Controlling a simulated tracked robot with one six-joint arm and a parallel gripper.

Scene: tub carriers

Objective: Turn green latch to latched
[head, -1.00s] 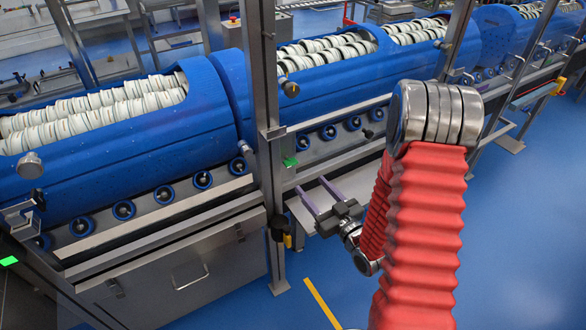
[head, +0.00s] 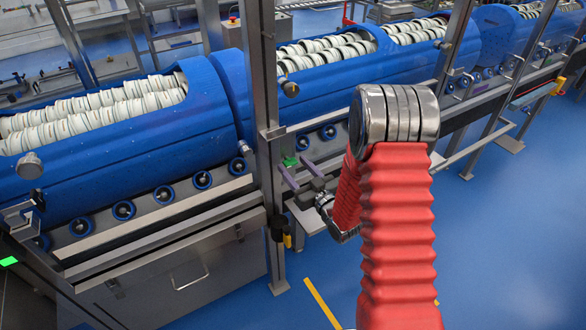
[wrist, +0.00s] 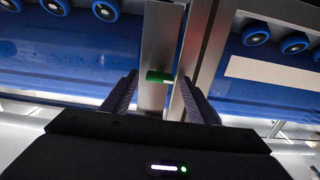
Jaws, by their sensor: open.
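The green latch (head: 290,161) is a small green piece beside the upright metal post, in front of the blue tub carriers. In the wrist view the green latch (wrist: 160,77) lies crosswise on a grey metal strip, between the tips of my two fingers as seen from there. My gripper (head: 292,166) is open and empty, its purple-grey fingers pointing at the latch in the head view. In the wrist view my gripper (wrist: 158,79) has one finger on each side of the latch. I cannot tell whether they touch it.
The steel post (head: 267,130) stands just left of my gripper. Blue tubs (head: 130,140) full of white discs line the back, with rollers below. A second green piece (head: 8,261) is at the far left. The blue floor (head: 520,250) is clear at the right.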

